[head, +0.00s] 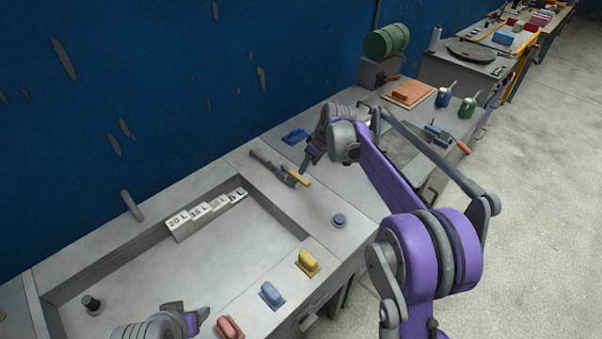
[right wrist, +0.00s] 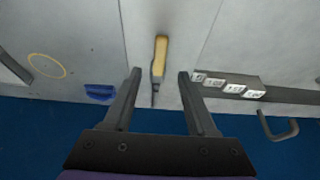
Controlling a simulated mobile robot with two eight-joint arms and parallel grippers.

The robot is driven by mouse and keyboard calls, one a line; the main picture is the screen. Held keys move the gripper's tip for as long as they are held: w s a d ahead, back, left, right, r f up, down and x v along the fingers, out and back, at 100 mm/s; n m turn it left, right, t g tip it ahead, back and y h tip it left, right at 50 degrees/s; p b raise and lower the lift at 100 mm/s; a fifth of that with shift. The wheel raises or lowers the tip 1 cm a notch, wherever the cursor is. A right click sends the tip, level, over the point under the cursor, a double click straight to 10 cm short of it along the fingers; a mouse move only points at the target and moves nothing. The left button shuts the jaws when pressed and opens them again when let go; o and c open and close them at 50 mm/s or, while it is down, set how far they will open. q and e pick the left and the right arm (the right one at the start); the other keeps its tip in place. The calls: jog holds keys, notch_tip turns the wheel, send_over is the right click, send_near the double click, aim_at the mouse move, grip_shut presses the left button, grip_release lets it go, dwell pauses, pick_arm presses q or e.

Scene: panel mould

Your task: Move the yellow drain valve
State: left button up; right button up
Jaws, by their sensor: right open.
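A yellow block-shaped handle (head: 307,262), which looks like the yellow drain valve, sits on the mould's front right rim. A blue one (head: 270,293) and a red one (head: 230,327) of like shape stand in line with it. My right gripper (head: 304,167) is open and empty over the far right bench top, well away from that handle. In the right wrist view, a tool with a yellow grip (right wrist: 160,60) lies below, between my open fingers (right wrist: 160,76), apart from them. My left gripper (head: 198,318) is low in the head view, near the red handle; its jaw opening is unclear.
The shallow mould basin (head: 85,265) holds a dark knob (head: 92,304). White labelled blocks (head: 207,209) stand at its back right. A round blue-grey knob (head: 339,220) is on the right rim. A blue object (head: 294,136) lies behind my right gripper. The blue wall bounds the back.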

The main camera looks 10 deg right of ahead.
aim_at(301, 177)
jog(key=x, duration=0.7)
jog(key=shift+w+a+f, duration=0.1)
jog(key=shift+w+f, duration=0.05)
jog(key=shift+f, duration=0.1)
grip_shut()
dwell(1.1)
